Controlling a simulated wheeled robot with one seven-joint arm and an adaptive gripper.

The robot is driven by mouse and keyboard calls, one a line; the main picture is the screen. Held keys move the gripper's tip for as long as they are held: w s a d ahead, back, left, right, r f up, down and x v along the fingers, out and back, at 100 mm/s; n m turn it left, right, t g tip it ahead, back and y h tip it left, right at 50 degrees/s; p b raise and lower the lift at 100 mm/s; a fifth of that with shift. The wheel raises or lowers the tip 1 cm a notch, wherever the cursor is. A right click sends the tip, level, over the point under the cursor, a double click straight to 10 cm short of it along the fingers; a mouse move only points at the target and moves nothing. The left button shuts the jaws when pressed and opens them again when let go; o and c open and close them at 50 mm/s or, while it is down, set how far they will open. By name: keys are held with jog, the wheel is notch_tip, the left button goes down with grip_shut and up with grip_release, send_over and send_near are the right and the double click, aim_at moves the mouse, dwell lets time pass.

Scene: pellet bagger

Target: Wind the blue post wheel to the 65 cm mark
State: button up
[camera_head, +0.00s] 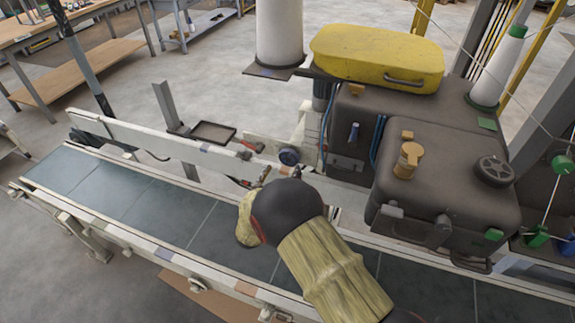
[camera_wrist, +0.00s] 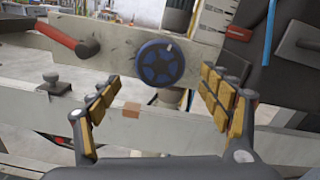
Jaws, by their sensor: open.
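The blue post wheel (camera_wrist: 159,62) is a dark round knob with a blue spoked face and a pale mark near its upper right rim. It sits on a pale beam and also shows in the head view (camera_head: 289,157), just beyond my gripper (camera_head: 281,174). In the wrist view my gripper (camera_wrist: 160,84) is open, with its yellow-padded fingers below and to either side of the wheel. Nothing is between the fingers, and they appear apart from the wheel. A pale strip with scale marks (camera_wrist: 216,20) stands at the upper right; its numbers are too small to read.
A red handle (camera_wrist: 62,36) lies left of the wheel, and another red part (camera_wrist: 238,33) is to its right. A dark machine (camera_head: 350,110) with a yellow case (camera_head: 377,56) on top stands close on the right. The conveyor (camera_head: 150,205) runs below my arm.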

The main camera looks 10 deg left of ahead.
aim_at(288, 161)
jog(key=shift+w+d+b, duration=0.2)
jog(key=shift+w+b, duration=0.1)
jog(key=shift+w, duration=0.9)
jog(key=shift+w+d+b, duration=0.15)
jog(key=shift+w+b, duration=0.15)
jog(key=shift+w, duration=0.85)
jog(key=c, duration=0.4)
jog(key=c, duration=0.7)
jog(key=shift+c, duration=0.3)
